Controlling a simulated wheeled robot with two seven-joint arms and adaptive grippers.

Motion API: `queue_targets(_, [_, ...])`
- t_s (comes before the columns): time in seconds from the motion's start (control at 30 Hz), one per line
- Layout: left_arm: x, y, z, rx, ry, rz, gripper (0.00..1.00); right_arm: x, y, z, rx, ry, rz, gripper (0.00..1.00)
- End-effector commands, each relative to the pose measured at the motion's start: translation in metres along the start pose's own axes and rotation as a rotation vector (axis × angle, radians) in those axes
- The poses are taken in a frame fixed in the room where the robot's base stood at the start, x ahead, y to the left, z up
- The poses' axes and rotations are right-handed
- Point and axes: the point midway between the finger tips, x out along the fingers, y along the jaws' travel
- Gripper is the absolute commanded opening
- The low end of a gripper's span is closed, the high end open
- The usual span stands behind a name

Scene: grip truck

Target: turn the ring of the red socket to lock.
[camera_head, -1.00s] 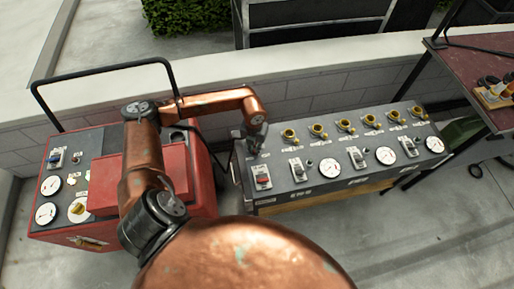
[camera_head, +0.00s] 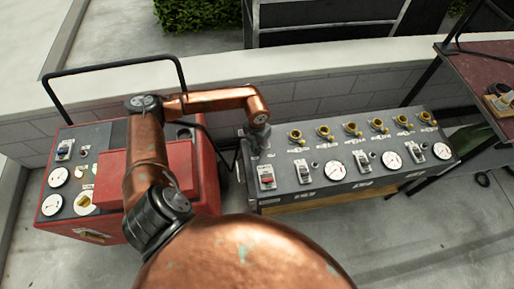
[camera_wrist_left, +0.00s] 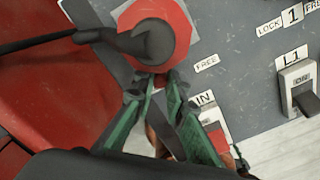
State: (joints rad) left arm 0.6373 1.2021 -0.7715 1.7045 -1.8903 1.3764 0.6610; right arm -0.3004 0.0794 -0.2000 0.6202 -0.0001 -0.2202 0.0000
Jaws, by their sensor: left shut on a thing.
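The red socket's round ring (camera_wrist_left: 179,22) shows at the top of the left wrist view, with a dark plug and cable across its middle. A "FREE" label (camera_wrist_left: 206,63) is on the grey panel to its lower right; I see no lock label for this ring. My left gripper (camera_wrist_left: 160,84), with green fingers, is shut at the ring's lower edge, on what looks like its red lug. In the head view my left gripper (camera_head: 258,137) is at the left end of the grey panel and hides the red socket. My right gripper is not in view.
The grey panel (camera_head: 330,190) carries several yellow sockets (camera_head: 324,131), switches and gauges. A switch marked L1 (camera_wrist_left: 299,80) is right of the gripper. A red machine (camera_head: 205,180) with a black handle stands at left. A low wall (camera_head: 310,60) runs behind.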

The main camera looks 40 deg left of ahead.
Motion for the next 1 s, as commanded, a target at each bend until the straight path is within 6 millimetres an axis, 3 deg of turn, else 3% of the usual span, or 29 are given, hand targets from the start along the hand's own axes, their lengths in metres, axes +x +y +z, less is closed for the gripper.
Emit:
queue_targets(0.27, [-0.001,0.001,0.002,-0.002,-0.003,0.002,0.29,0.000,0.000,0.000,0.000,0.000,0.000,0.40])
queue_targets(0.63, [-0.006,0.001,0.001,-0.001,-0.003,0.001,0.30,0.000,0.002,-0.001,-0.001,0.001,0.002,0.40])
queue_targets(0.77, [-0.025,0.001,0.002,-0.002,-0.005,0.002,0.30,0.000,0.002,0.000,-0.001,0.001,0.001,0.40])
queue_targets(1.0, [-0.075,0.001,0.002,0.000,-0.006,0.002,0.30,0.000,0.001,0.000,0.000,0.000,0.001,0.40])
